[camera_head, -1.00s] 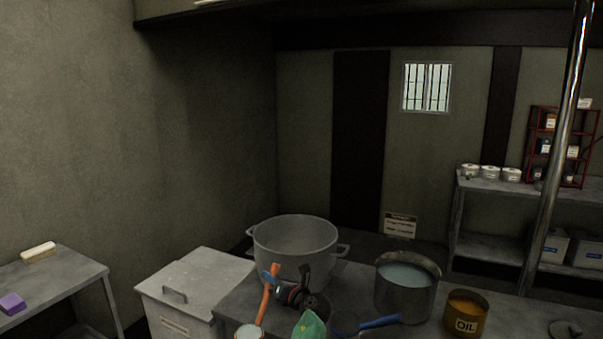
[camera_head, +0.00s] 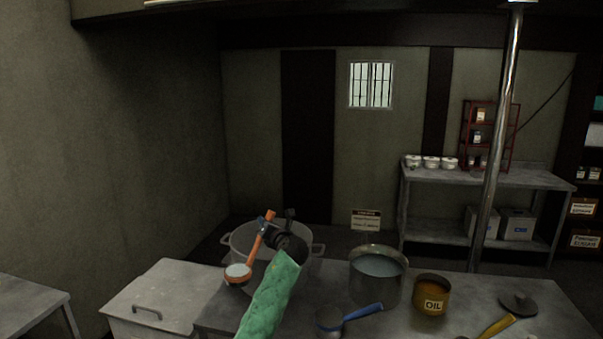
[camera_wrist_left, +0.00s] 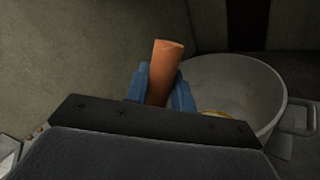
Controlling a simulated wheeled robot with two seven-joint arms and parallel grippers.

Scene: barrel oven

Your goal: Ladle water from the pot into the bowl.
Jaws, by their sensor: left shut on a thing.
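My left gripper (camera_head: 264,229) is shut on the orange handle of a ladle (camera_head: 257,243), at the large grey two-handled vessel (camera_head: 307,246). The ladle's cup (camera_head: 238,272) hangs low at the vessel's front left and shows a pale surface inside. In the left wrist view the blue fingers (camera_wrist_left: 161,88) grip the orange handle (camera_wrist_left: 164,72), and the large vessel (camera_wrist_left: 228,78) is behind them to the right. A metal pot (camera_head: 377,285) with bluish water stands to the right on the table. My right gripper is out of view.
On the table (camera_head: 455,318) are an oil can (camera_head: 431,297), a blue-handled utensil (camera_head: 350,314), a dark lid (camera_head: 518,303) and a yellow handle (camera_head: 497,326). A grey chest (camera_head: 165,292) stands at left. A pole (camera_head: 495,150) and a shelf unit (camera_head: 490,180) are behind at right.

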